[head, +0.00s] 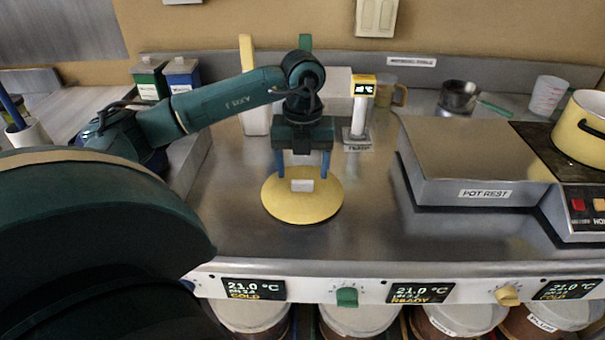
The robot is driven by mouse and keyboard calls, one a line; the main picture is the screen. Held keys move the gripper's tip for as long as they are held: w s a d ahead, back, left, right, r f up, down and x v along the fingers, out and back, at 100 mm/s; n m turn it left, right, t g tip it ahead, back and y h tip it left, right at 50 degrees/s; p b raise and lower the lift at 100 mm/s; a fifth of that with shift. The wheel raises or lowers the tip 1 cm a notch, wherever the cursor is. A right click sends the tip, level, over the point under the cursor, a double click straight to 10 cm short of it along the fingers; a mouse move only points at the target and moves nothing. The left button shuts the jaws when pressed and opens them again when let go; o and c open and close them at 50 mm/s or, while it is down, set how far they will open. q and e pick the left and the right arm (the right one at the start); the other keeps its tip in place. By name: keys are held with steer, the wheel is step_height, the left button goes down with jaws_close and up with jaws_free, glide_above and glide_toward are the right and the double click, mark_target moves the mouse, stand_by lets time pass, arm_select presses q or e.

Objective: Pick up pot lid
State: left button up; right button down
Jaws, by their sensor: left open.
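The pot lid (302,207) is a round yellow disc lying flat on the steel counter, with a small whitish block-shaped handle (302,185) on top. My left gripper (303,174) points down right above the lid. Its two blue fingers are open, one on each side of the handle, with a gap visible between them and the handle. Whether the fingertips touch the lid's surface cannot be told. A yellow pot (580,130) stands on a hob at the right edge, partly cut off. My right gripper is not in view.
A raised steel block labelled POT REST (465,150) stands to the right of the lid. Behind the gripper are a whitish container (257,118) and a small stand with a yellow-framed display (362,88). The counter (375,225) right of the lid is clear.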

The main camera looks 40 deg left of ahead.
mark_target(302, 188)
arm_select(q)
steer(key=shift+f, duration=1.45)
steer(key=shift+c, duration=0.5)
steer(key=c, duration=1)
